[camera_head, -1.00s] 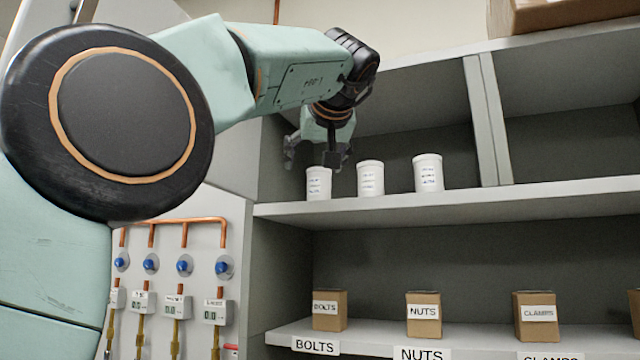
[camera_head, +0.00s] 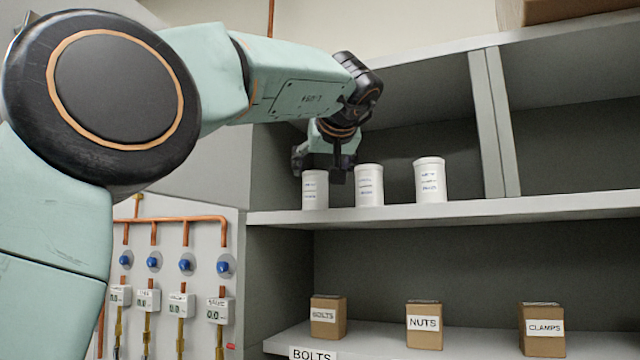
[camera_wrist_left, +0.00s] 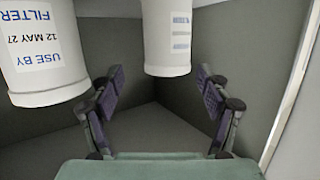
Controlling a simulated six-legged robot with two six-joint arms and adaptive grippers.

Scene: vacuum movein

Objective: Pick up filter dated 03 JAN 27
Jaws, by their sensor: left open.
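Three white filter canisters stand upright on the upper shelf: left (camera_head: 315,190), middle (camera_head: 369,186) and right (camera_head: 430,180). Their dates are too small to read in the head view. My left gripper (camera_head: 320,164) is at the left canister's top, its fingers open to either side and partly hidden behind it. In the left wrist view, the open left gripper (camera_wrist_left: 159,82) has a canister (camera_wrist_left: 167,38) in line with the gap between its fingers; its label is unreadable. A neighbouring canister (camera_wrist_left: 40,50) reads upside down "USE BY 12 MAY 27". My right gripper is not in view.
The upper shelf (camera_head: 480,210) has an upright divider (camera_head: 493,120) right of the canisters. Free room lies between the right canister and the divider. Boxes for bolts (camera_head: 328,316), nuts (camera_head: 424,325) and clamps (camera_head: 542,329) stand on the lower shelf. Valves and gauges (camera_head: 185,265) are at left.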

